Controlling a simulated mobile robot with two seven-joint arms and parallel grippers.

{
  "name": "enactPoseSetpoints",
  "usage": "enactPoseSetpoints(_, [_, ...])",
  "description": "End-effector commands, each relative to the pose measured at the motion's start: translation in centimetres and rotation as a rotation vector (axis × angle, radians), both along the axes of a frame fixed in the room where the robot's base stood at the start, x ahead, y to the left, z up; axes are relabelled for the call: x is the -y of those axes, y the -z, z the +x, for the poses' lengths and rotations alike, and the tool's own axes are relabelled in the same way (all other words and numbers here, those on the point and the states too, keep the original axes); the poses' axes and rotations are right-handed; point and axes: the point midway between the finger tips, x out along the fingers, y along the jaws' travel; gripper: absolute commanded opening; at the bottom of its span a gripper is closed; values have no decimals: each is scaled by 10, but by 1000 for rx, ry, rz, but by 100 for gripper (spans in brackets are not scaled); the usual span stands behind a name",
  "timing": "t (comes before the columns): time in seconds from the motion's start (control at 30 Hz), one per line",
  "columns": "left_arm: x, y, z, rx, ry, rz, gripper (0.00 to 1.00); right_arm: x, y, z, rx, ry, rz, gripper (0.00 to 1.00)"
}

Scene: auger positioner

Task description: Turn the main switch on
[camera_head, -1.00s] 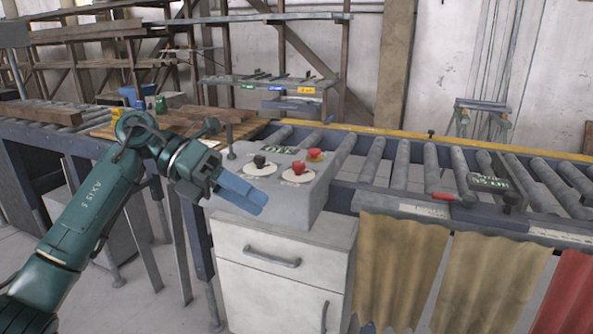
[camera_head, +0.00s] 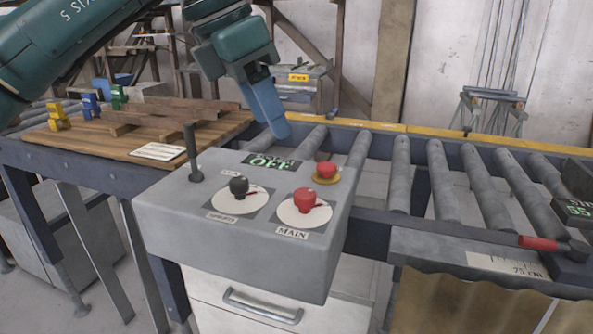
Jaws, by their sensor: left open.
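The red main switch (camera_head: 305,200) is a knob on a white dial on top of the grey control box (camera_head: 240,245), with the label MAIN in front of it. A green display (camera_head: 270,162) behind it reads OFF. My left gripper (camera_head: 277,130) is open and empty, with blue fingers pointing down. It shows above and behind the box in the picture, apart from the red knob. Its fingers overlap each other in this view. My right gripper is out of view.
A black knob (camera_head: 239,187) sits left of the main switch, and a red button (camera_head: 325,172) on a yellow base behind it. A grey lever (camera_head: 193,155) stands at the box's left rear. Conveyor rollers (camera_head: 440,185) run right. A wooden board (camera_head: 130,140) lies left.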

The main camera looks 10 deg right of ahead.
Motion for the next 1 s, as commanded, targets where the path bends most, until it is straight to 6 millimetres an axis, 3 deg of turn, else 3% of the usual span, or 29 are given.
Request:
enactPoseSetpoints(0.17, [7,19,2,-1,0,1,51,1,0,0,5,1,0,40])
enactPoseSetpoints(0.6, [38,99,12,-4,1,0,51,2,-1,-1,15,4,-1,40])
enactPoseSetpoints(0.8, [46,117,15,-2,0,-1,51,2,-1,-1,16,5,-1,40])
enactPoseSetpoints(1.0, [47,121,16,-1,-1,-1,51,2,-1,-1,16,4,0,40])
